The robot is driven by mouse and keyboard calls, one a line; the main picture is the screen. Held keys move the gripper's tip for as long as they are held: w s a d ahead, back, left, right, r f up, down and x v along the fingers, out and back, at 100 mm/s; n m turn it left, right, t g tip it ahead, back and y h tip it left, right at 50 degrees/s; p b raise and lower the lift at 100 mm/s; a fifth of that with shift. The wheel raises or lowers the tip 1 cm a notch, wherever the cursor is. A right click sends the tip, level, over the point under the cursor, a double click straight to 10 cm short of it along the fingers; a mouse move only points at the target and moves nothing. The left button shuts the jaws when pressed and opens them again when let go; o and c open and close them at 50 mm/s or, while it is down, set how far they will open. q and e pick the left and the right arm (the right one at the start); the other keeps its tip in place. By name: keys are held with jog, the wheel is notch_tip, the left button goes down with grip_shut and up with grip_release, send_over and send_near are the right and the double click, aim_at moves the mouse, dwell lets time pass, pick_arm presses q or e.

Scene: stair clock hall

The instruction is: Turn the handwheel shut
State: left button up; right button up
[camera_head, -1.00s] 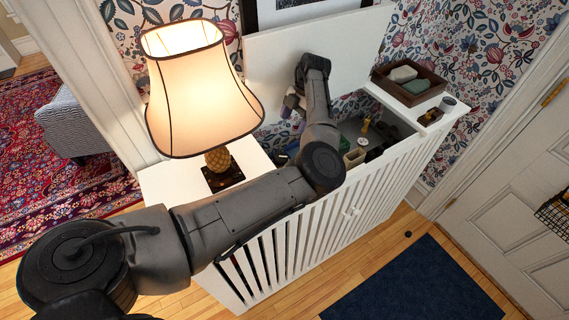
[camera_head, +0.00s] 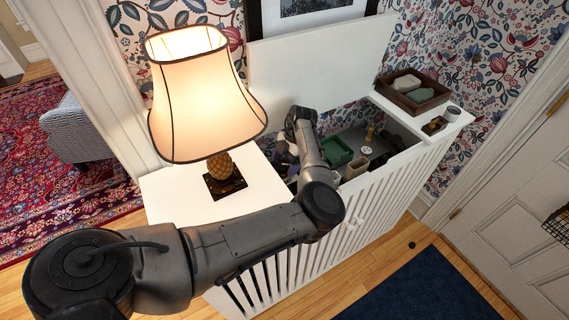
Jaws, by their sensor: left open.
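My left arm comes in from the left and reaches over the slatted white cabinet (camera_head: 292,268), whose lid (camera_head: 318,62) is raised. My left gripper (camera_head: 287,160) is low at the left end of the cabinet's opening and is open. Its fingertips are small and partly covered by my own arm, so I cannot tell whether they touch anything. No handwheel shows clearly. A small pale round piece (camera_head: 366,151) and a brass-coloured fitting (camera_head: 370,132) are inside the cabinet, right of the gripper; I cannot tell if either belongs to it. My right gripper is out of view.
A lit lamp (camera_head: 198,95) stands on the cabinet's left top, close to my arm.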

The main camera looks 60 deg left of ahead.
pick_arm(q)
jog(key=shift+s+f, duration=0.1)
jog(key=shift+f, duration=0.2)
jog(key=c, duration=0.9)
jog(key=shift+r+m+y+p, duration=0.25)
jog(key=shift+m+p, duration=0.25)
jog(key=shift+p, duration=0.4)
jog(key=m+y+p, duration=0.1)
jog(key=m+p, duration=0.1)
jog(key=m+y+p, duration=0.1)
jog(key=m+p, duration=0.2)
jog(key=shift+d, duration=0.2)
jog(key=m+t+y+p, duration=0.1)
jog(key=m+p, duration=0.2)
jog(key=shift+s, duration=0.1)
jog(key=shift+f+m+p, duration=0.1)
jog(key=shift+m+p, duration=0.45)
jog(key=shift+m, duration=0.05)
jog(key=shift+y, duration=0.25)
